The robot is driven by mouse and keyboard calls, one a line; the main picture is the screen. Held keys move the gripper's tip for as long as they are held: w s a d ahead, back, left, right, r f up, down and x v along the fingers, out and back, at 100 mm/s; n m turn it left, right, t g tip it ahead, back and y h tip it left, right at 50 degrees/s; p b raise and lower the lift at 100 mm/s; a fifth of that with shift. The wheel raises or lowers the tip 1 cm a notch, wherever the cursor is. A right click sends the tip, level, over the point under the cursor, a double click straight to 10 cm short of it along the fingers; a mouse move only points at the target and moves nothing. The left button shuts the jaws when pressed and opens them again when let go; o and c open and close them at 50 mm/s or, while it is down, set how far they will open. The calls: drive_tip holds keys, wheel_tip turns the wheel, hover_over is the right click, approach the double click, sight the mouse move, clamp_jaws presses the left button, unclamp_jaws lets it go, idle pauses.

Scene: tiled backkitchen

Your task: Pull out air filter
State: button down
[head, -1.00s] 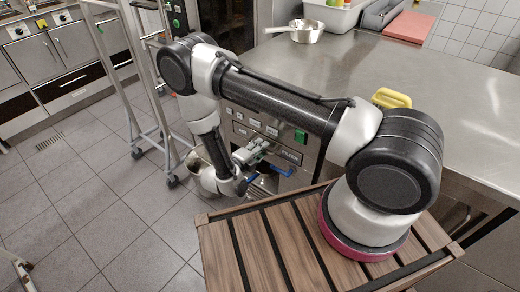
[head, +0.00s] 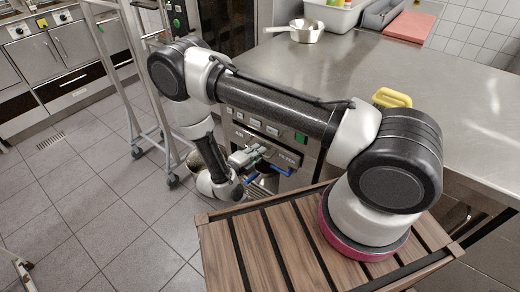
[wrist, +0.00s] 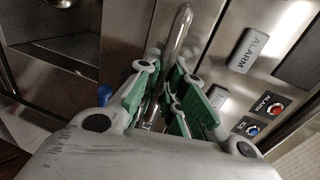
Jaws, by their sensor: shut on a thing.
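My gripper (head: 246,158) is low at the front of the steel appliance, beyond the wooden slatted top. In the wrist view its green-padded fingers (wrist: 163,93) are closed around a rounded metal bar handle (wrist: 179,38). The handle stands in front of a steel panel, and its lower part is hidden between the fingers. I take this handle to be the air filter's, but the filter body cannot be made out clearly. Blue parts show near the gripper in the head view, and one blue piece (wrist: 105,95) shows left of the fingers in the wrist view.
The steel counter (head: 420,70) holds a pan (head: 306,32). A wheeled rack (head: 130,75) stands left of my arm. Tiled floor is free at left.

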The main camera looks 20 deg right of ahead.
drive_tip(key=f+v, duration=0.2)
drive_tip(key=v, duration=1)
drive_tip(key=a+f+v, duration=0.1)
drive_tip(key=f+v, duration=0.2)
drive_tip(key=v, duration=0.9)
drive_tip(key=shift+s, duration=0.45)
drive_tip(key=shift+a, duration=0.1)
drive_tip(key=c, duration=1.5)
unclamp_jaws()
drive_tip(key=v, duration=1.2)
drive_tip(key=shift+w, duration=0.1)
